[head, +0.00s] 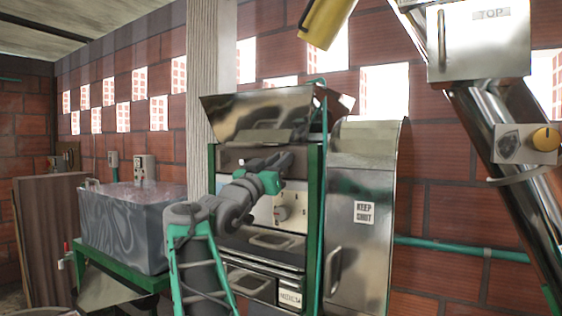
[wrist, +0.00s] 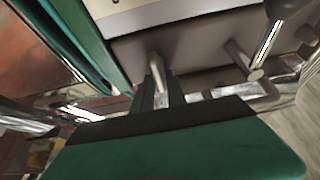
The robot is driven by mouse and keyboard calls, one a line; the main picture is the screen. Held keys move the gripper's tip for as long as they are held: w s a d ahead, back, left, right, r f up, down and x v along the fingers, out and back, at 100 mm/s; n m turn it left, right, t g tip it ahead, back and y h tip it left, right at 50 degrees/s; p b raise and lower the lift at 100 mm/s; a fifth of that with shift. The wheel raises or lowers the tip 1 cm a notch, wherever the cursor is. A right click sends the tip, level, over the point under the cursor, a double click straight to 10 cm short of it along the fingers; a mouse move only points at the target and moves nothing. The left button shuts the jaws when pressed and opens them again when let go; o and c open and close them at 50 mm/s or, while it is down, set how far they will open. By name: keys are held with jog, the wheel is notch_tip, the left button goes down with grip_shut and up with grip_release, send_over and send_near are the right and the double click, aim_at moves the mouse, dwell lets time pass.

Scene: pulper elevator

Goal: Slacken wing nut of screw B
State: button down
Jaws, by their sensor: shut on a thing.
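In the wrist view my gripper (wrist: 153,92) has its dark fingers shut on a short metal piece (wrist: 157,66) that sticks out from the underside of a grey machine body. I take this piece to be the wing nut of screw B, but no letter shows there and the fingers hide its lower part. A second, similar metal rod (wrist: 238,55) sticks out to its right, apart from the fingers. In the head view my grey arm reaches up to the front of the pulper (head: 262,158); the fingertips and the gripped piece are hidden there.
A green post (wrist: 88,38) stands close left of the fingers in the wrist view; bright metal bars lie to their right. In the head view, a dial panel (head: 288,213) is beside my arm. A steel "KEEP SHUT" door (head: 350,250) and a grey tank (head: 125,222) flank the machine.

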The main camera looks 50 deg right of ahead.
jog(key=shift+n+t, duration=0.4)
jog(key=shift+n, duration=0.3)
jog(key=shift+w+f+n+t+y+p, duration=0.15)
jog(key=shift+n+t+y+p, duration=0.9)
jog(key=shift+n, duration=2.4)
jog(key=shift+w+f+n+t+y+p, duration=0.1)
jog(key=shift+n+t+y+p, duration=0.8)
jog(key=shift+n, duration=2.6)
jog(key=shift+w+f+n+t+y+p, duration=0.15)
jog(key=shift+n+t+y+p, duration=0.95)
jog(key=shift+n, duration=2.35)
jog(key=shift+g+y+b, duration=0.25)
jog(key=shift+y+b, duration=0.1)
jog(key=c, duration=1.4)
grip_release()
